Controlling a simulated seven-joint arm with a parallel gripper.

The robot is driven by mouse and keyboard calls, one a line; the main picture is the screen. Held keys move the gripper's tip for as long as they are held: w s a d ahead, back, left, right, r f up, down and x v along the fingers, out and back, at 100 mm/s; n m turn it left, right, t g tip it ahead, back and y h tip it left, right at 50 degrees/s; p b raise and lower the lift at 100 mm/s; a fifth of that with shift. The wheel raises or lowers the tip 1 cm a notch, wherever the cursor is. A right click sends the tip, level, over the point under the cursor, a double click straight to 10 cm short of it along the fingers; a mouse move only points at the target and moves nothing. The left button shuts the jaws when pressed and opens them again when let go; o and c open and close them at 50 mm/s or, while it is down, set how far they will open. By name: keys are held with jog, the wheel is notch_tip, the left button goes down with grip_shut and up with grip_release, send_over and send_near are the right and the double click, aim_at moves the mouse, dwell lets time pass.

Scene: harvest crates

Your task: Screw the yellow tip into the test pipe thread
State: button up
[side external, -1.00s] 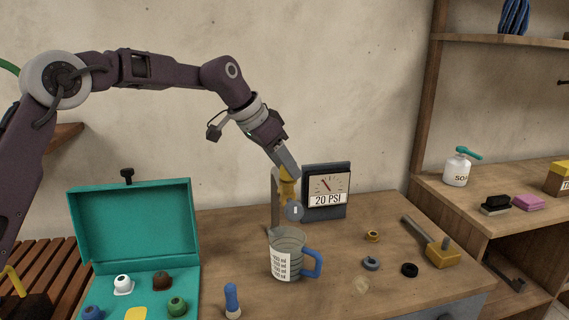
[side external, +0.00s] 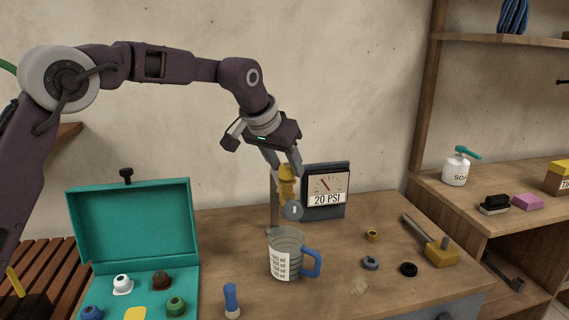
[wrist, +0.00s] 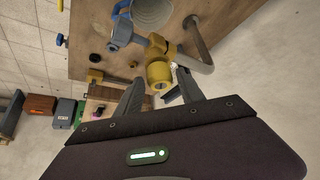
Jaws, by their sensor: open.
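The yellow tip (side external: 287,172) stands at the top of the yellow fitting on the test pipe (side external: 273,208). In the wrist view, the tip (wrist: 159,73) shows as a short yellow cylinder with a hole in its end, lined up with the fitting (wrist: 157,46). How deep it sits in the thread cannot be told. My gripper (side external: 285,167) is open just above it, with one finger to each side. In the wrist view, my gripper (wrist: 158,88) shows gaps between its fingers and the tip.
A pressure gauge (side external: 327,189) reading 20 PSI stands close behind the pipe. A measuring jug (side external: 290,245) with a blue handle is below. An open teal case (side external: 135,225) stands at left. Several rings and a yellow-headed tool (side external: 442,254) lie at right.

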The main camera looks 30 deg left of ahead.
jog(key=c, duration=0.8)
jog(key=shift+a+m+h, duration=0.2)
jog(key=shift+m+h, duration=0.7)
jog(key=shift+m, duration=0.6)
jog(key=shift+d, duration=0.1)
jog(key=shift+m+h, duration=0.3)
jog(key=shift+m, duration=0.3)
jog(key=shift+m+g, duration=0.3)
jog(key=shift+m, duration=0.2)
jog(key=shift+h, duration=0.3)
